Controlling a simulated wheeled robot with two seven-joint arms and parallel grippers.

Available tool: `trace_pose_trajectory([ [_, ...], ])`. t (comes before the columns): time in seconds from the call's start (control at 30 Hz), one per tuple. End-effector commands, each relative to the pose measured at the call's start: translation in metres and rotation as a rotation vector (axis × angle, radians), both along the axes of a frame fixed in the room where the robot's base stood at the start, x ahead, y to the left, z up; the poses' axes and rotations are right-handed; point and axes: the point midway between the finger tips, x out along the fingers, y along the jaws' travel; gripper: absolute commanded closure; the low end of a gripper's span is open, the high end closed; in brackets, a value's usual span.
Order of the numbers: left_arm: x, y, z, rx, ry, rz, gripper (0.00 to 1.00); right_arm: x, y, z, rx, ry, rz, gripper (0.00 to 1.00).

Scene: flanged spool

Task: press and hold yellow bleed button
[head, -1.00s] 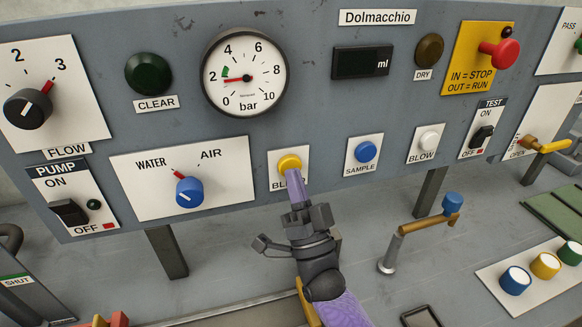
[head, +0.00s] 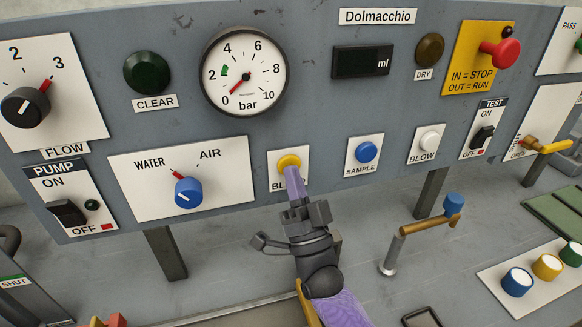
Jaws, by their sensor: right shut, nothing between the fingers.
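The yellow bleed button (head: 289,162) sits on a white plate low on the grey panel, its label partly hidden by my gripper. My right gripper (head: 293,172) comes up from below, shut and empty, with its purple fingertips at the button's lower edge; it looks to be touching the button. How far the button is pushed in cannot be told. The round bar gauge (head: 244,72) above has its red needle pointing at about 0. My left gripper does not show.
The blue WATER/AIR knob (head: 188,192) is left of the button; the blue sample button (head: 365,152) and white blow button (head: 429,141) are right. A brass-handled lever (head: 425,224) stands on the bench at the right. The bench directly below the panel is mostly clear.

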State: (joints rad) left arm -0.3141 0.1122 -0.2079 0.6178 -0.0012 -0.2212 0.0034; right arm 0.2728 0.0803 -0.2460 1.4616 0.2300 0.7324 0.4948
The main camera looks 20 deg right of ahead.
Motion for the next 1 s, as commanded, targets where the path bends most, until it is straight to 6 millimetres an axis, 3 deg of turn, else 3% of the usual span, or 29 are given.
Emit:
trace_pose_trajectory([
  [0.4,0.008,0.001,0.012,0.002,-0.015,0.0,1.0,-0.017,-0.001,0.001,-0.001,0.001,0.0,1.0],
  [0.73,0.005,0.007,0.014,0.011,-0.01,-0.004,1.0,-0.02,-0.001,0.001,-0.001,0.001,0.0,1.0],
  [1.0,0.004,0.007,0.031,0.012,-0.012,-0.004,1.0,-0.047,-0.001,0.003,-0.001,0.001,0.0,1.0],
])
